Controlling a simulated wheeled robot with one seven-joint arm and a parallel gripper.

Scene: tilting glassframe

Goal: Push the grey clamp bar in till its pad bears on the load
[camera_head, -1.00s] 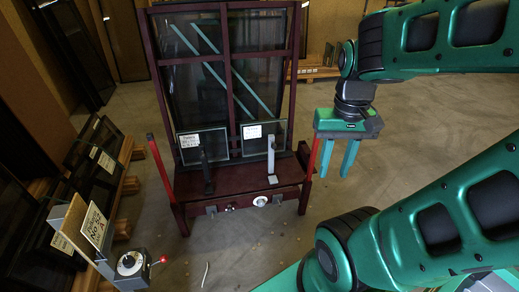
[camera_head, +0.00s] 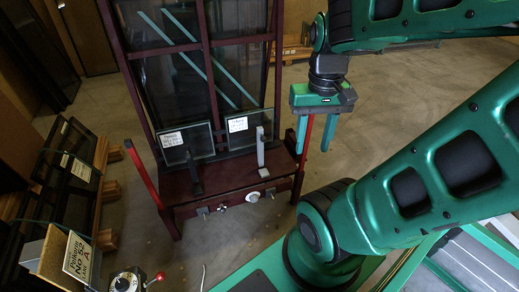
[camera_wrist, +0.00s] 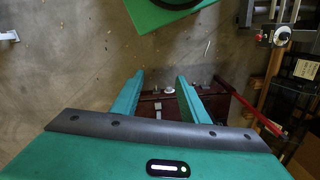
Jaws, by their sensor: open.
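The grey clamp bar (camera_head: 261,146) stands upright on the right part of the dark red frame's ledge (camera_head: 228,180). Its small pale pad or foot (camera_head: 263,173) shows low on it. Behind it, a small labelled glass pane (camera_head: 250,130) leans in the frame; I cannot tell whether the pad touches any glass. A black clamp bar (camera_head: 194,174) stands to the left, before another labelled pane (camera_head: 187,147). My gripper (camera_head: 315,134) is open and empty, to the right of the grey bar and apart from it. The wrist view shows its green fingers (camera_wrist: 160,90) spread, with the ledge beyond.
Red levers stand at the ledge's left (camera_head: 143,172) and right (camera_head: 305,134), the right one close behind my fingers. A control box with a red-knobbed lever (camera_head: 127,280) is at lower left. Dark panes (camera_head: 70,155) lean on a rack at left.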

